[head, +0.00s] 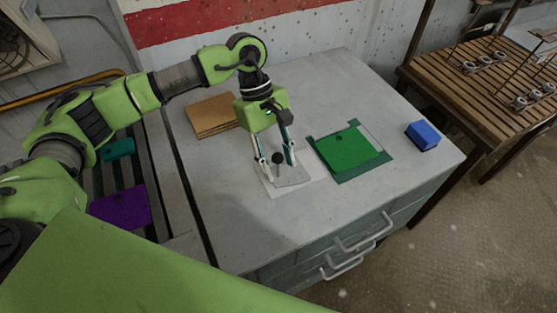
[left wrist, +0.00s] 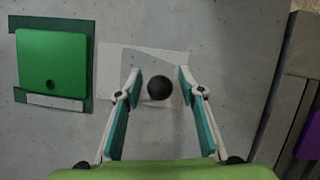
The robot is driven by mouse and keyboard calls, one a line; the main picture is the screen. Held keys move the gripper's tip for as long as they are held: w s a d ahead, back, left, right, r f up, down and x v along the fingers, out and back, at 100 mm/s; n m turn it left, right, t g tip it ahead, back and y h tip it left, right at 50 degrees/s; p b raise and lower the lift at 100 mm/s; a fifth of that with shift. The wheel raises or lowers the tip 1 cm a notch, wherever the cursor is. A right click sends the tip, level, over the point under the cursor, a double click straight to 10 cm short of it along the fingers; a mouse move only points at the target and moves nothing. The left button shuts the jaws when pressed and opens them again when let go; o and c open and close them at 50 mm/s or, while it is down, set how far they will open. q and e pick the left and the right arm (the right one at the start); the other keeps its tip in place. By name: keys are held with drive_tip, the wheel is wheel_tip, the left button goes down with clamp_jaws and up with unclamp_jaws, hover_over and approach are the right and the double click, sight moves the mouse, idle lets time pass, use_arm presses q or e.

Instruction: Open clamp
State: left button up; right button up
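The clamp (head: 295,177) looks like a flat grey plate with a round black knob (head: 277,158), lying on a white sheet on the grey worktop. My left gripper (head: 278,166) points down over it with its fingers open. In the left wrist view, the black knob (left wrist: 159,88) sits between the two fingertips (left wrist: 160,79), with a gap on each side. Part of the plate (left wrist: 152,65) shows beyond the knob. I cannot tell the knob's exact height relative to the fingertips. My right gripper is not in view.
A green square plate (head: 343,150) lies on a dark green base right of the clamp. A blue block (head: 422,135) is near the worktop's right edge. Brown boards (head: 212,114) lie behind left. A purple plate (head: 120,206) and teal piece (head: 118,148) lie left. The worktop front is clear.

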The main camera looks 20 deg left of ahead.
use_arm(q)
drive_tip(key=v, duration=1.2)
drive_tip(key=shift+a, duration=0.1)
